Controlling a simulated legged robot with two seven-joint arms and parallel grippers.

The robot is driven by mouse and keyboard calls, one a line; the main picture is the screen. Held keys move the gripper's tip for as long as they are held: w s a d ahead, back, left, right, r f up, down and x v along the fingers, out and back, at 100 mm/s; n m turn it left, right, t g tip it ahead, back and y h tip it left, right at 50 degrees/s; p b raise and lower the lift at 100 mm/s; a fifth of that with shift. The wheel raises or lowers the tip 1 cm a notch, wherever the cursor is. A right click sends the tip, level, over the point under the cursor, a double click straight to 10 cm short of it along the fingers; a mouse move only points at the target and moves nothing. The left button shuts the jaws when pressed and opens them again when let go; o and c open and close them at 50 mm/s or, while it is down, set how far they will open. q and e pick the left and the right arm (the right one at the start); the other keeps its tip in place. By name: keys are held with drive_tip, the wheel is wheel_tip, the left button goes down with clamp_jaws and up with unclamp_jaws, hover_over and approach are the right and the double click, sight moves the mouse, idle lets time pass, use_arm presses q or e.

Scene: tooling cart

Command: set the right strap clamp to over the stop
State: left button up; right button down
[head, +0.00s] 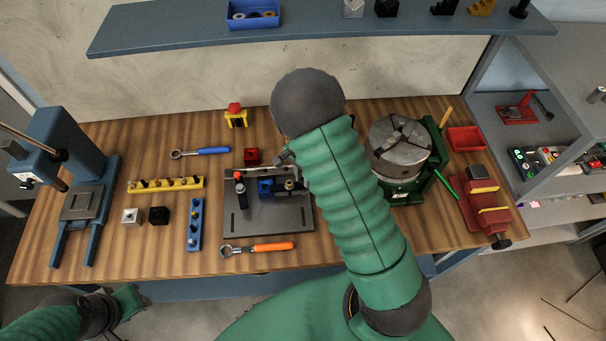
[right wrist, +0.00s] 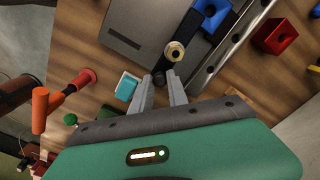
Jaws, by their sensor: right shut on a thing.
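The right strap clamp, a dark strap with a round brass knob (right wrist: 174,51), is on the grey fixture plate (head: 270,222). In the head view its brass knob (head: 289,184) shows beside my arm. My right gripper (right wrist: 161,82) is shut on the dark end of this clamp, just below the knob in the right wrist view. A blue block (head: 265,187) sits left of the clamp, by the holed rail (right wrist: 233,42). The other clamp, with a red-topped knob (head: 239,177), is at the plate's left. My left arm shows at the lower left; its fingers are unclear.
A red block (head: 252,156) stands behind the plate. An orange-handled wrench (head: 270,246) lies in front, a blue-handled one (head: 205,152) behind left. A chuck (head: 400,150) on a green base stands right. My right arm covers the plate's right side.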

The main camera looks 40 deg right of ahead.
idle(0.3)
drive_tip(key=c, duration=1.3)
unclamp_jaws()
drive_tip(key=shift+r, duration=0.1)
wheel_tip(320, 180, up, 16)
drive_tip(key=b, duration=0.1)
drive_tip(key=shift+r, duration=0.25)
